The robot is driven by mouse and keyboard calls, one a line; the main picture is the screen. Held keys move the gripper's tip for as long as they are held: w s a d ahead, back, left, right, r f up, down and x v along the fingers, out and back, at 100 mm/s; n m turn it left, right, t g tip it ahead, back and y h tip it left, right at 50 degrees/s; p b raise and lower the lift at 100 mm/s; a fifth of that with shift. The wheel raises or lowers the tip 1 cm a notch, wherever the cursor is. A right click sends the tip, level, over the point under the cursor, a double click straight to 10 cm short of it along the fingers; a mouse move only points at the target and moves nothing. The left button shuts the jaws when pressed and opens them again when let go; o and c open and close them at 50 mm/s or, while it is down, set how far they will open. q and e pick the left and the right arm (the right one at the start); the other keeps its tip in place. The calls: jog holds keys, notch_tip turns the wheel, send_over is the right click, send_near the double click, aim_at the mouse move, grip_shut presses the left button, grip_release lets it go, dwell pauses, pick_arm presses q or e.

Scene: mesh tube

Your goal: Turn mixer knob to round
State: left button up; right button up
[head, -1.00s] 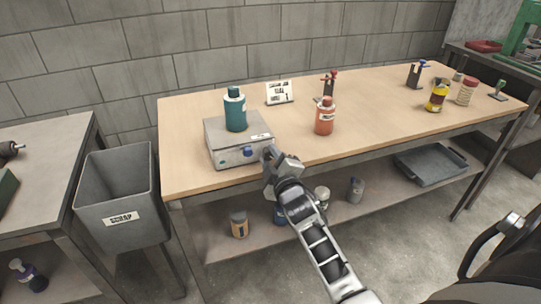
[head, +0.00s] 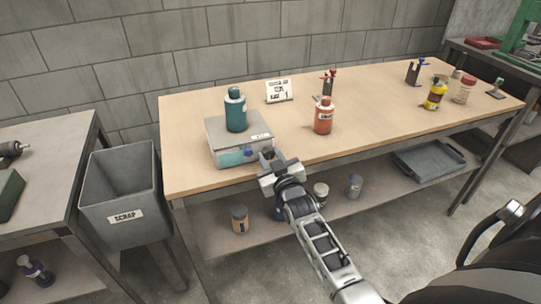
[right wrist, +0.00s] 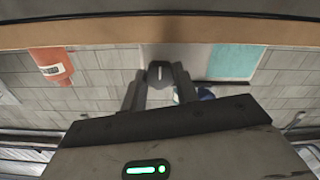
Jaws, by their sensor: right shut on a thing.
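The mixer (head: 221,136) is a grey box on the near left part of the bench, with a teal bottle (head: 236,112) on top. A blue knob (head: 249,152) is on its front face, left of my gripper. My right gripper (head: 268,157) is at the mixer's front right corner. In the right wrist view its fingers (right wrist: 160,78) are shut on a dark knob (right wrist: 160,70) with a short pale mark. The blue knob (right wrist: 205,93) shows partly beside the fingers there. The knob's exact setting cannot be read. My left gripper is not in view.
An orange bottle (head: 323,116) stands right of the mixer, with a sign (head: 279,91) behind. A scrap bin (head: 124,190) stands left of the bench. Several small containers sit on the lower shelf.

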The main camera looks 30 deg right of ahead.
jog(key=shift+f+m, duration=0.1)
jog(key=shift+m, duration=0.3)
jog(key=o, duration=1)
